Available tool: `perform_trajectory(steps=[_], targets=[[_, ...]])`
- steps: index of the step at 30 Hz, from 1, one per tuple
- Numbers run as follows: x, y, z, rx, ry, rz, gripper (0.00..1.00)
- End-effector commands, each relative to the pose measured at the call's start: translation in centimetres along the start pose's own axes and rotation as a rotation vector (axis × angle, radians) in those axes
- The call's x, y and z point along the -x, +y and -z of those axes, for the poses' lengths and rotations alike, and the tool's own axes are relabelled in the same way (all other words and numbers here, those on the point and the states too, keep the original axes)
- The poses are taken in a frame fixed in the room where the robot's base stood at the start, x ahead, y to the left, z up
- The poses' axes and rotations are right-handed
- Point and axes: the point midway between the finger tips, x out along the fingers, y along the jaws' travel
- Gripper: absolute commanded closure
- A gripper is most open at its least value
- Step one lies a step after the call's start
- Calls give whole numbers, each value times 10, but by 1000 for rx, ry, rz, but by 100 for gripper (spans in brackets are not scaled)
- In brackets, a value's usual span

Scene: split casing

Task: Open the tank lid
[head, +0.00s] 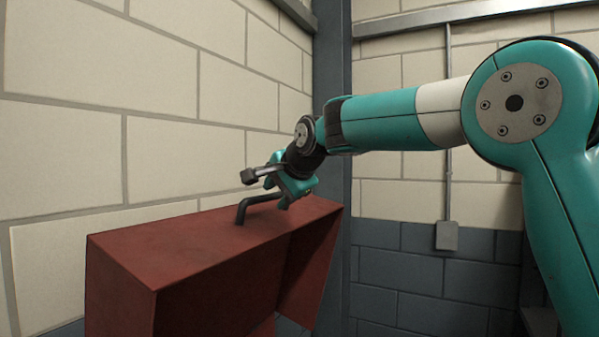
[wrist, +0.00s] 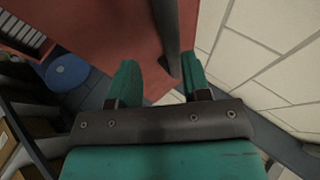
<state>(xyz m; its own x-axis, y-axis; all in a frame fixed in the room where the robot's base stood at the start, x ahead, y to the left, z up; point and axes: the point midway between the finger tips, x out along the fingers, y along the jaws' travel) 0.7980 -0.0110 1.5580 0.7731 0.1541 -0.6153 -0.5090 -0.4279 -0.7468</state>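The red tank (head: 190,250) stands against the block wall in the head view, with an open hollow on its near side. A dark bent handle (head: 255,204) rises from its flat red top, which I take as the lid (head: 165,245). My gripper (head: 287,198) is at the far part of the handle, low over the top. In the wrist view my gripper (wrist: 160,68) has its two teal fingers apart. The dark handle (wrist: 168,35) shows between them, closer to the right finger. Whether they touch is unclear. Red surface (wrist: 115,30) lies beyond.
The pale block wall (head: 60,150) runs close behind the tank. A dark column (head: 335,100) stands behind my gripper. A grey wall box (head: 447,236) hangs at right. In the wrist view a blue round object (wrist: 67,72) lies below at left, near dark and brown items.

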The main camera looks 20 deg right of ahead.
Motion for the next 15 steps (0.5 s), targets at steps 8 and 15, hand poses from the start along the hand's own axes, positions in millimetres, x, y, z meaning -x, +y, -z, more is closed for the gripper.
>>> perform_trajectory(steps=[8,15], targets=[[72,3,0,-1,5,7,56],[119,1,0,-2,3,4,56]])
